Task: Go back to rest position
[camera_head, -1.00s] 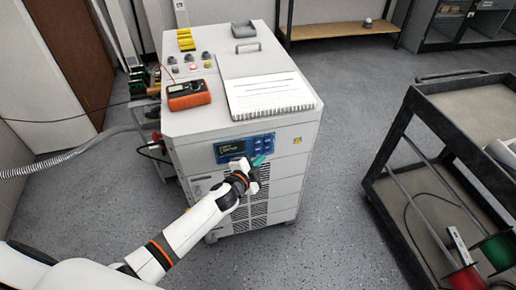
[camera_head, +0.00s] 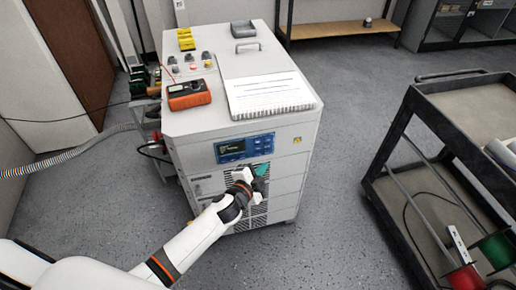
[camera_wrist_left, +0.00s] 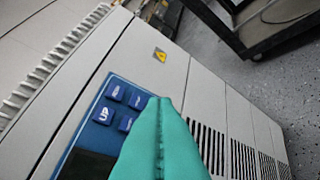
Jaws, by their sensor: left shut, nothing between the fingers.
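My left gripper (camera_head: 260,176) is in front of the grey cabinet's front face, just below the blue control panel (camera_head: 244,148). Its green fingers are shut with nothing between them. In the left wrist view the shut green fingers (camera_wrist_left: 160,140) point at the cabinet front, with the panel's buttons (camera_wrist_left: 118,106) beside them on the left. Whether the fingertips touch the cabinet cannot be told. My right gripper is not in view.
The cabinet (camera_head: 205,118) carries an orange multimeter (camera_head: 188,95), a spiral notebook (camera_head: 268,94) and a grey tray (camera_head: 243,29). A black cart (camera_head: 432,135) with red and green spools stands at the right. Floor between cabinet and cart is clear.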

